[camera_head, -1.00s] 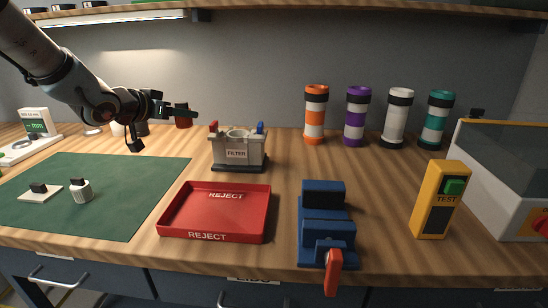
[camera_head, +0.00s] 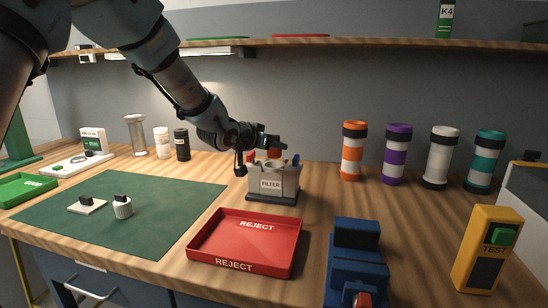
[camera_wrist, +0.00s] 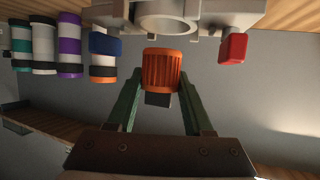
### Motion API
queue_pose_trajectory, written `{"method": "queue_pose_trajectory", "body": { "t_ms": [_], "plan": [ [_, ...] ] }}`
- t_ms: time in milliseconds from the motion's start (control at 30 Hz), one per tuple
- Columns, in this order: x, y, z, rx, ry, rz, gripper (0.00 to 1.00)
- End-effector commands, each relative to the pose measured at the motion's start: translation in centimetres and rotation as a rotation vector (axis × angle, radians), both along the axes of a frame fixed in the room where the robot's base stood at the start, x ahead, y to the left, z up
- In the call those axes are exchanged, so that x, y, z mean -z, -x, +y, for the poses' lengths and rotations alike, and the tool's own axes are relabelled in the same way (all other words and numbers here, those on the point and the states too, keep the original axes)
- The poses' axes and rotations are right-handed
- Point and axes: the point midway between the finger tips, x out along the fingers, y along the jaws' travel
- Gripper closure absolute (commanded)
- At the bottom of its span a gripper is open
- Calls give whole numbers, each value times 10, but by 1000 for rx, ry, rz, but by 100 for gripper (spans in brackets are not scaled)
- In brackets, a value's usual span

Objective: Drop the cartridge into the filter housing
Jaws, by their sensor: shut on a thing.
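The filter housing (camera_head: 262,196) is a light grey box marked FILTER on a dark base, with a red and a blue part on top. In the wrist view its grey body and round opening (camera_wrist: 168,22) show at the top edge. My gripper (camera_head: 270,143) is above the housing. In the wrist view its two green fingers (camera_wrist: 158,98) are shut on the orange-red ribbed cartridge (camera_wrist: 162,70) by its dark end. The cartridge is just short of the round opening in that picture. In the head view the cartridge (camera_head: 275,153) is partly hidden by my gripper.
A red REJECT tray (camera_head: 245,241) lies in front of the housing, and a blue fixture (camera_head: 356,264) stands to its right. Several banded canisters (camera_head: 397,155) stand along the back right. A green mat (camera_head: 150,235) with two small parts is at left.

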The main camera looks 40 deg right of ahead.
Motion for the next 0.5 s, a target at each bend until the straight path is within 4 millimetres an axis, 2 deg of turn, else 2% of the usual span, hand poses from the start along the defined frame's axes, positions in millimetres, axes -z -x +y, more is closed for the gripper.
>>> {"method": "queue_pose_trajectory", "body": {
  "t_ms": [200,500],
  "plan": [
    [30,1,0,2,-4,2,100],
    [33,0,0,0,-1,0,100]
  ]
}}
